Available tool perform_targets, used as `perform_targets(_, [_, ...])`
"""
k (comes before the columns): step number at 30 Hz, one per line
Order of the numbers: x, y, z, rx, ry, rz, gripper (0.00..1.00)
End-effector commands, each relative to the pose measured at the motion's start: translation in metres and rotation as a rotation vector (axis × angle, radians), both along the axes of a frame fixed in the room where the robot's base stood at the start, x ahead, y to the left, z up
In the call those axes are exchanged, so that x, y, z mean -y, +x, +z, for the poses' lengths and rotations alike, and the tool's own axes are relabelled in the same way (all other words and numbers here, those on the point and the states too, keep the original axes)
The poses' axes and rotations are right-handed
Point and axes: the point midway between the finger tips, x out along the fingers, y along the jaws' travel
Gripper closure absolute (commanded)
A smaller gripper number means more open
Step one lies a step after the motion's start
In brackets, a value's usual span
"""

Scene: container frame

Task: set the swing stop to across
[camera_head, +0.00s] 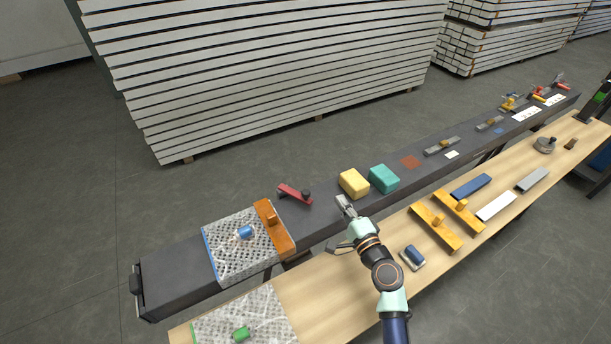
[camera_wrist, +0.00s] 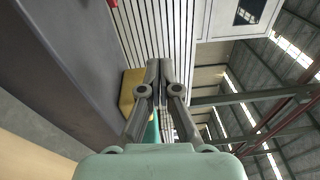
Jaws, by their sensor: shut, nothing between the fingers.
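The swing stop appears to be the red bar (camera_head: 293,193) with a black knob at its right end. It lies on the dark beam (camera_head: 180,262), at a slant to the beam's length, neither plainly along nor plainly across it. My gripper (camera_head: 342,201) is just right of the bar and apart from it, over the beam's near side. In the wrist view my gripper (camera_wrist: 158,66) has its fingers together with nothing between them. A small red patch (camera_wrist: 112,3) at the top edge there may be the bar.
A yellow block (camera_head: 354,183) and a teal block (camera_head: 384,178) stand on the beam behind and right of my gripper. An orange bar (camera_head: 270,226) and perforated plate lie left. A wooden bench (camera_head: 330,297) with orange holders runs in front.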

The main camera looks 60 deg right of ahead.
Motion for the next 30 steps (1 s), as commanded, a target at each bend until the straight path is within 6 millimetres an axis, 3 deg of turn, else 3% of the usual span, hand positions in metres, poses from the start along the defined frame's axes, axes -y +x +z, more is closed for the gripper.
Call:
perform_targets(3, [-0.013, -0.013, -0.011, -0.078, -0.028, 0.035, 1.00])
perform_targets(9, [-0.009, -0.006, -0.013, -0.082, -0.030, 0.041, 1.00])
perform_targets(23, [0.045, 0.070, -0.015, -0.077, -0.028, 0.041, 1.00])
perform_targets(30, [0.014, 0.080, -0.011, -0.078, -0.026, 0.040, 1.00])
